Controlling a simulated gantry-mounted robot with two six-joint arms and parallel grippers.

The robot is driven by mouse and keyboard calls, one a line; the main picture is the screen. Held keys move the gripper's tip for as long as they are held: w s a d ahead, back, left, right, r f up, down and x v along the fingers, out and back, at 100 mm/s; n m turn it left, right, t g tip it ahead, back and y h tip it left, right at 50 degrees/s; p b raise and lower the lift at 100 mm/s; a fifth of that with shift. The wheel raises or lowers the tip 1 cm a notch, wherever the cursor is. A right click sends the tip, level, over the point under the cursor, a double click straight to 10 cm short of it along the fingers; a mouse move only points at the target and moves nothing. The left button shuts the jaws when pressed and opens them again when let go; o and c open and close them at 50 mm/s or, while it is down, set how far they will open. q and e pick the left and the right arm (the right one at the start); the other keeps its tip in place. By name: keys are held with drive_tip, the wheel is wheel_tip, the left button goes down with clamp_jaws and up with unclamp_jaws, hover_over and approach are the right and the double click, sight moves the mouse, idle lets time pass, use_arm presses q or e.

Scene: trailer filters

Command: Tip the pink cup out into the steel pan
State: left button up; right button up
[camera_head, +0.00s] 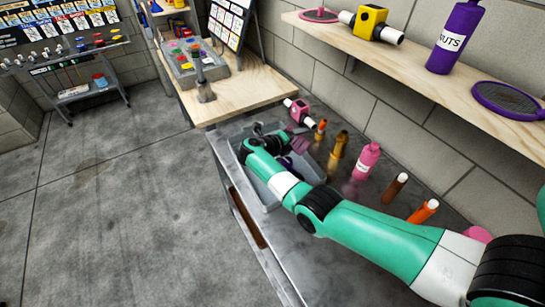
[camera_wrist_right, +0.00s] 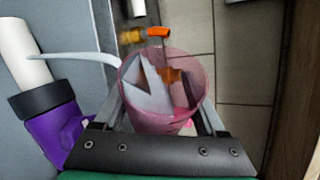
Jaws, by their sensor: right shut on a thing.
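My right gripper (camera_head: 284,136) is at the end of the green arm, over the far part of the grey steel pan (camera_head: 250,178). It is shut on the pink cup (camera_wrist_right: 160,112), which is see-through and sits between the two fingers in the right wrist view. Grey and orange shapes show in or through the cup; I cannot tell which are inside it. The cup's tilt is not clear. In the head view, the gripper and arm cover much of the cup and pan. My left gripper is not in view.
A purple part with a white tube (camera_wrist_right: 62,135) lies at the left in the wrist view. Several bottles, including a pink bottle (camera_head: 367,160) and a yellow bottle (camera_head: 338,152), stand along the wall right of the pan. A pink filter part (camera_head: 297,109) lies behind.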

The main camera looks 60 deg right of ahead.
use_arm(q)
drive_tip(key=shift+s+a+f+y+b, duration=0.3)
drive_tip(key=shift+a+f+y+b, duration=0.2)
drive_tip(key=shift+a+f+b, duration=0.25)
use_arm(e)
drive_tip(key=shift+f+n+g, duration=0.35)
drive_tip(key=shift+n+g, duration=0.05)
drive_tip(key=shift+n, duration=0.1)
